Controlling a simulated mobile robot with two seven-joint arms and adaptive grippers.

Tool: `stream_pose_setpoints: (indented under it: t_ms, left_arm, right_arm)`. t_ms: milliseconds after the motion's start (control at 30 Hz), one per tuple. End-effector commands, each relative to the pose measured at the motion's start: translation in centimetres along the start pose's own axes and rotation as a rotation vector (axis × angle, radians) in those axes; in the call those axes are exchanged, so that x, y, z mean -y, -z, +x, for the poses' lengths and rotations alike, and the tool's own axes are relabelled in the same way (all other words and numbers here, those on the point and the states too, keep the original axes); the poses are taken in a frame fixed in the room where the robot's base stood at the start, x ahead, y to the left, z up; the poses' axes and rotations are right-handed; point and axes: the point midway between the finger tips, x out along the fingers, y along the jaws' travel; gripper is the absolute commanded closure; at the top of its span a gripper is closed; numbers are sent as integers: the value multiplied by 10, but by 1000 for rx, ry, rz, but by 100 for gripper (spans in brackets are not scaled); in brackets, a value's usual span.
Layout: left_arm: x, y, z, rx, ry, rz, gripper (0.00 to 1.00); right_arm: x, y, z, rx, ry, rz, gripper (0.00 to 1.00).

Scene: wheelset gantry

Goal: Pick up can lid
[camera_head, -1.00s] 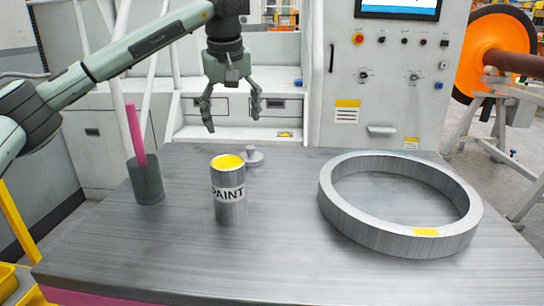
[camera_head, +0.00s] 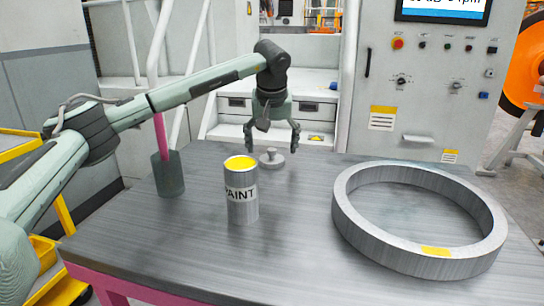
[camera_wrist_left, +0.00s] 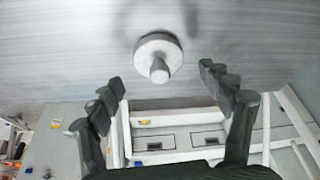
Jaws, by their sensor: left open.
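The can lid (camera_head: 271,160) is a small grey disc with a knob on top. It lies flat on the table behind the paint can. The open paint can (camera_head: 242,200) stands upright with yellow paint at its top. My left gripper (camera_head: 272,148) is open and empty, pointing down just above the lid. In the left wrist view the lid (camera_wrist_left: 158,55) shows ahead of the two spread fingers (camera_wrist_left: 160,88), its knob toward the gap between them, with no finger touching it. My right gripper is not in view.
A dark cup (camera_head: 170,178) with a pink stick stands left of the can. A large metal ring (camera_head: 345,215) with a yellow patch fills the table's right side. A control cabinet (camera_head: 430,100) stands behind. The table (camera_head: 290,260) is clear in front.

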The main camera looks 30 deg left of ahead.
Motion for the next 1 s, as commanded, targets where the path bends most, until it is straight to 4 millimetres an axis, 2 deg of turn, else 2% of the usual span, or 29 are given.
stream_pose_setpoints:
  t_ms: [133,400,733,1000]
  left_arm:
    - [1,0,15,1,0,-1,21]
    - [1,0,18,0,-1,-1,22]
    - [1,0,17,0,-1,-1,63]
    - [1,0,18,1,0,-1,65]
  right_arm:
    - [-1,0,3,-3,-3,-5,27]
    - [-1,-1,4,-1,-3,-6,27]
    - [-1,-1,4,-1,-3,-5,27]
    - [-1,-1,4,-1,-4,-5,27]
